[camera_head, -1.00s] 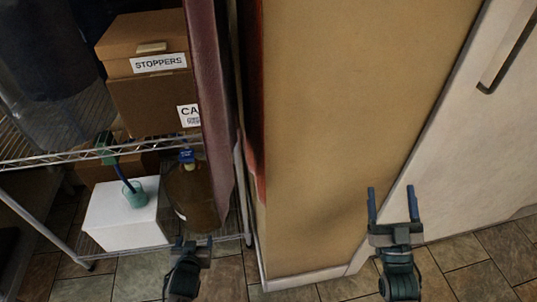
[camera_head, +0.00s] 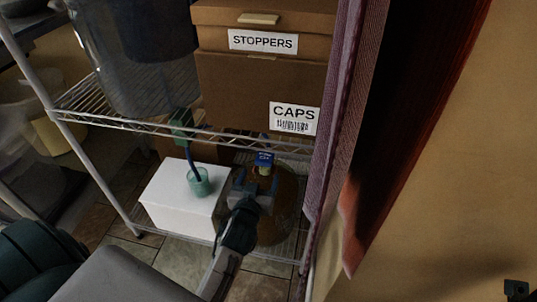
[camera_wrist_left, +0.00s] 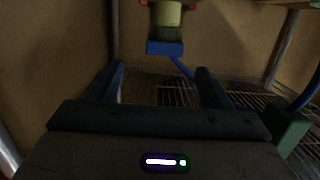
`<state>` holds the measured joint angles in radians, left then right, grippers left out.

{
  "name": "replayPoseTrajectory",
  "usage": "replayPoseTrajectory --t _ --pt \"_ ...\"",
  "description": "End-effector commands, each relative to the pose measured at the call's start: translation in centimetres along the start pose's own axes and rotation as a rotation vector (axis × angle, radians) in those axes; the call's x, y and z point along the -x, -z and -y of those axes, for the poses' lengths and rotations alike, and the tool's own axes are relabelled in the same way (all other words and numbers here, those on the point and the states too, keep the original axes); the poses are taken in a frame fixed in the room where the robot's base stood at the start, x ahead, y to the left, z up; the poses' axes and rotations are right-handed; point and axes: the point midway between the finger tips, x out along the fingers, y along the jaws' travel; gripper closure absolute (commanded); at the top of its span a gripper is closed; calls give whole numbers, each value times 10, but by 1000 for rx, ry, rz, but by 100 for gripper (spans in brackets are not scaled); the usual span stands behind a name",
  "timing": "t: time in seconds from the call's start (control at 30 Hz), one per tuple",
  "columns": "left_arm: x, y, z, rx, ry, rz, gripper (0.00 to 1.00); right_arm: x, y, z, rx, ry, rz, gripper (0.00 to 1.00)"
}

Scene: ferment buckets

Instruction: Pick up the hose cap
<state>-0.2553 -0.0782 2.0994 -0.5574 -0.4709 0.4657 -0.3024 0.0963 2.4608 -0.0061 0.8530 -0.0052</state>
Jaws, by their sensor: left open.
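The hose cap, seemingly the blue piece (camera_head: 264,157) with a small label, sits on the neck of the amber-brown carboy (camera_head: 283,205) on the lower shelf. In the left wrist view, which looks upside down, the blue hose cap (camera_wrist_left: 165,47) adjoins the carboy's pale neck (camera_wrist_left: 166,14), and a thin blue tube runs from it. My left gripper (camera_head: 254,188) is open and empty in front of the carboy, just short of the cap. Its two fingers (camera_wrist_left: 160,80) stand apart with the cap beyond the gap. At the lower right edge, a dark bit, perhaps my right gripper (camera_head: 516,288), barely shows.
A white box (camera_head: 177,205) stands left of the carboy, with a teal cup (camera_head: 198,183) and blue hose under a green block (camera_head: 181,121). The wire shelf (camera_head: 130,122) above holds a STOPPERS box (camera_head: 215,41) and a CAPS box (camera_head: 235,92). A purple curtain (camera_head: 338,120) hangs right.

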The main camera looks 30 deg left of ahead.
Motion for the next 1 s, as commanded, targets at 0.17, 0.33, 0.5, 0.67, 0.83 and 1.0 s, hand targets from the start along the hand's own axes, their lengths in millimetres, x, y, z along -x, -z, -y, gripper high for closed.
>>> replayPoseTrajectory --t 0.17,0.33,0.5,0.67,0.83,1.0 --pt "-30 -1 0 0 -1 -2 27 3 0 0 1 -4 -8 28" --pt "-44 0 1 -1 0 0 27 2 -1 0 2 -6 -13 28" --pt "-64 -2 4 -3 0 -2 27 6 -1 0 3 -9 -24 28" --pt "-87 -2 6 0 0 -1 27 7 0 0 4 -14 -36 28" --pt "-96 -1 6 -1 0 0 27 7 0 0 4 -17 -39 28" --pt "-96 -1 6 0 -1 1 27 6 0 0 4 -18 -42 28"
